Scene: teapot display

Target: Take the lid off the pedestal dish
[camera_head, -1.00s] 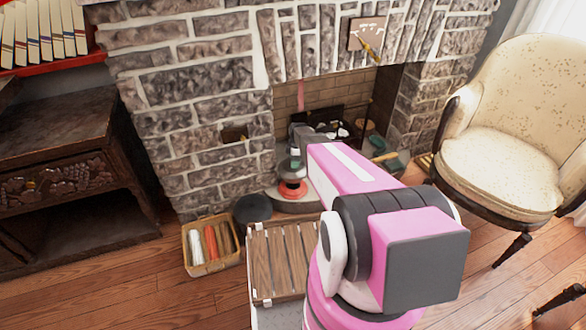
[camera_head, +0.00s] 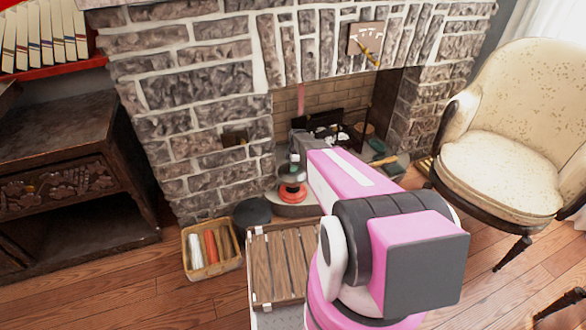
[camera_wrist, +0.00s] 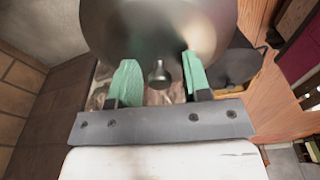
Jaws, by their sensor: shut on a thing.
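The lid (camera_head: 292,174) is a grey, rounded dome just above a red-orange dish (camera_head: 292,196) on the hearth in the head view. I cannot tell whether the lid touches the dish. My gripper (camera_head: 294,158) is at the top of the lid, partly hidden by my pink arm. In the wrist view, the lid (camera_wrist: 158,25) fills the top middle, with a small knob (camera_wrist: 158,74) between the two green fingers of my gripper (camera_wrist: 160,75). My gripper is shut on the lid; the exact contact is unclear. The dish is hidden in the wrist view.
A dark round object (camera_head: 252,211) and a wicker basket (camera_head: 212,250) with rolled items lie left of the dish. A wooden slatted crate (camera_head: 282,265) stands in front. The stone fireplace (camera_head: 200,100) rises behind. A cream armchair (camera_head: 500,150) is at the right.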

